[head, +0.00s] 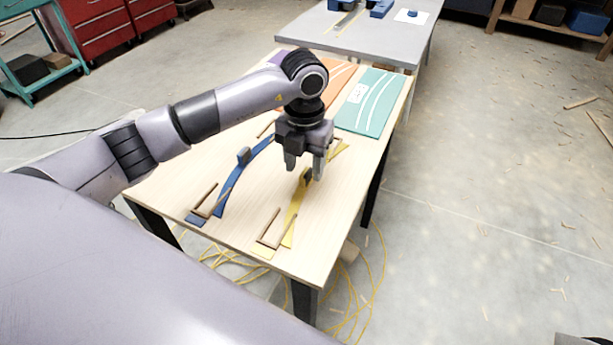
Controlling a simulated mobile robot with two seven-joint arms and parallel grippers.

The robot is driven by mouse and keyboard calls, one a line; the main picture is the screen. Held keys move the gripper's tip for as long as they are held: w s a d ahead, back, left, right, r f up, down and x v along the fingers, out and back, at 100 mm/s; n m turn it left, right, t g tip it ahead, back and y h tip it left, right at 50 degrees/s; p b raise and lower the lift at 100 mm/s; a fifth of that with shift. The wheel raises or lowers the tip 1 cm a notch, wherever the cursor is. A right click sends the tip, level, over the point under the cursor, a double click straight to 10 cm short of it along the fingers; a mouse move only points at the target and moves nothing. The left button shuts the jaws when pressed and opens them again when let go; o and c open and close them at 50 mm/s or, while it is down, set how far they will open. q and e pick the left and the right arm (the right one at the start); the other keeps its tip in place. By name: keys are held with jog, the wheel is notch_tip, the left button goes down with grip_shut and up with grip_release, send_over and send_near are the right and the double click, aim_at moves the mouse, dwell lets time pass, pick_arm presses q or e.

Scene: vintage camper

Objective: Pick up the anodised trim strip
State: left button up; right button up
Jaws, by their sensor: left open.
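Two slim strips lie on the wooden table. One is a yellow-gold strip (293,217), running from the near edge up under my left gripper. The other is a curved blue strip (233,188) to its left. Which one is the anodised trim strip I cannot tell for sure. Each has a small raised block near its middle, dark on the yellow strip and blue-grey on the other. My left gripper (305,171) points down over the yellow strip, open, its fingertips around the dark block or just above it. The gripper hides part of the yellow strip. My right gripper is not in view.
Small wooden brackets (270,240) stand by the strip ends. Orange and teal panels (368,100) lie at the table's far end. A grey table (355,37) stands beyond. Yellow cable lies on the floor below. The table's right side (345,195) is bare.

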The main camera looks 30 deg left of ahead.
aim_at(306, 172)
pick_arm(q)
jog(key=shift+d+f, duration=0.1)
jog(key=shift+f, duration=1.3)
jog(key=shift+w, duration=0.1)
grip_shut()
jog(key=shift+r, duration=0.2)
notch_tip(306, 172, up, 20)
jog(key=shift+f, duration=0.15)
